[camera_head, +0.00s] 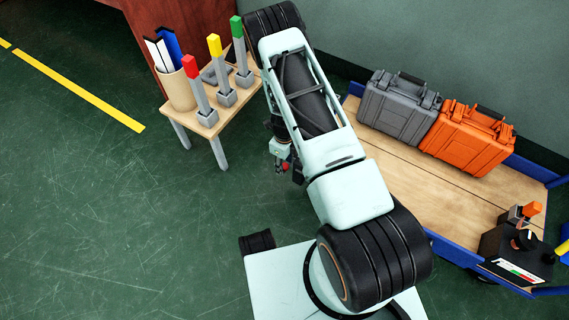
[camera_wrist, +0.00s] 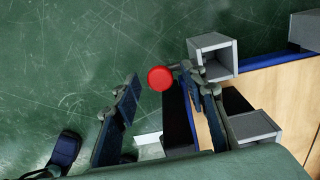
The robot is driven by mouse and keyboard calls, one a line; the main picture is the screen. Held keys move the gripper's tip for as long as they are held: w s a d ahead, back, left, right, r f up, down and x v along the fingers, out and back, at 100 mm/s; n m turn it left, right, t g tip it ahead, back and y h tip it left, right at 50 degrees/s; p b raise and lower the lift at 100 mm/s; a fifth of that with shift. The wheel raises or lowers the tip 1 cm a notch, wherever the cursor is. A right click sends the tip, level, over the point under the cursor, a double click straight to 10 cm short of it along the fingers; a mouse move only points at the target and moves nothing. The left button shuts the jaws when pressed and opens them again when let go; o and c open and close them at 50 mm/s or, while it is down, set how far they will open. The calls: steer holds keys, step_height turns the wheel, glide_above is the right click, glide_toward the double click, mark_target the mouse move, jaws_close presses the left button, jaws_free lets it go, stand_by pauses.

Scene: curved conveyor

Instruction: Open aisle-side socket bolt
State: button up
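In the wrist view, a round red knob (camera_wrist: 160,78) shows on a short dark stem beside a grey square socket (camera_wrist: 213,50) at the cart's corner. My gripper (camera_wrist: 165,95) is open, one finger on each side of the knob's line. I cannot tell how deep the knob lies between the fingers; no grip on it shows. In the head view, my gripper (camera_head: 285,165) is partly hidden under my arm, with a small red spot beside it. The socket is hidden there by my arm.
The blue-edged cart (camera_head: 435,205) carries a grey case (camera_head: 398,105), an orange case (camera_head: 467,138) and a dark device (camera_head: 515,255). A small table (camera_head: 205,128) with red, yellow and green-topped posts stands left of my arm. The green floor at left is clear.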

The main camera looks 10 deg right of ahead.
jaws_close()
steer(key=shift+s+a+p, duration=0.3)
steer(key=shift+s+a, duration=0.7)
steer(key=shift+s, duration=0.1)
jaws_free()
step_height(320, 180, up, 12)
stand_by(0.7)
